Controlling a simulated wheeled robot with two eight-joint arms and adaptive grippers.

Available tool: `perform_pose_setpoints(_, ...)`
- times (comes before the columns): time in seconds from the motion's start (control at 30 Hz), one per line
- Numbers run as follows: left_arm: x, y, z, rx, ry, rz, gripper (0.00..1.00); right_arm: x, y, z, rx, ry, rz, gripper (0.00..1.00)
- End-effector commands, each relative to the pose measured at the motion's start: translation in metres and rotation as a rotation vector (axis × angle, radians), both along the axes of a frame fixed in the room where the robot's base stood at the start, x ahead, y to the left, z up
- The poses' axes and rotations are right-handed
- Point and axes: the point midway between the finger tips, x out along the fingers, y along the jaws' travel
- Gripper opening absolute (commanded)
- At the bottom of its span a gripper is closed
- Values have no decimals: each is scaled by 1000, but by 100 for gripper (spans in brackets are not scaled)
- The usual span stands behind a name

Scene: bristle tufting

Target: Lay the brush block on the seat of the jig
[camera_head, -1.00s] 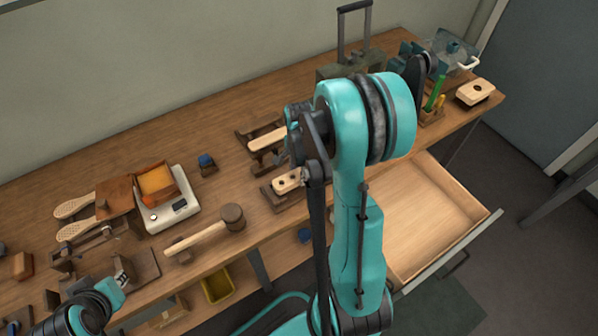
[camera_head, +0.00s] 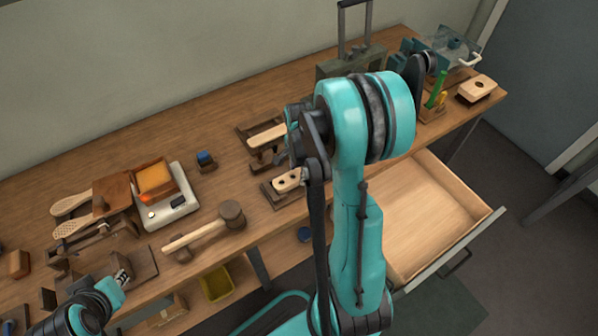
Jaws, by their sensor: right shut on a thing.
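The brush block (camera_head: 288,180), pale wood with dark round holes, shows just left of my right arm. It is over the dark wooden jig (camera_head: 272,196); whether it touches the seat I cannot tell. My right gripper (camera_head: 293,160) is mostly hidden behind its own arm. It appears shut on the brush block, but the fingertips are hard to make out. My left gripper (camera_head: 122,279) is at the lower left, over the bench's front, far from the block; its finger opening is too small to judge.
A pale bar (camera_head: 266,135) lies on a dark frame behind the jig. A mallet (camera_head: 205,232) and a white heater-like device (camera_head: 168,210) lie to the left. An open drawer (camera_head: 425,215) juts out at right. A case (camera_head: 350,62) stands behind my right arm.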

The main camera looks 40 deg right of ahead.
Motion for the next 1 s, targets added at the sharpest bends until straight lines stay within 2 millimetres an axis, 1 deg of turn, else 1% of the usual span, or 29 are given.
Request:
perform_pose_setpoints(0.57,0,0,-8,0,0,0,20,0,0,-9,0,0,0,6)
perform_pose_setpoints(0.6,0,0,-8,0,0,0,20,0,0,-8,0,0,0,47)
perform_pose_setpoints(0.67,0,0,-8,0,0,0,20,0,0,-8,0,0,0,63)
perform_pose_setpoints(0.87,0,0,-8,0,0,0,20,0,0,-8,0,0,0,63)
perform_pose_setpoints(0.9,0,0,-8,0,0,0,20,0,0,-8,0,0,0,66)
perform_pose_setpoints(0.97,0,0,-8,0,0,0,20,0,0,-8,0,0,0,80)
perform_pose_setpoints(1.0,0,0,-8,0,0,0,20,0,0,-8,0,0,0,80)
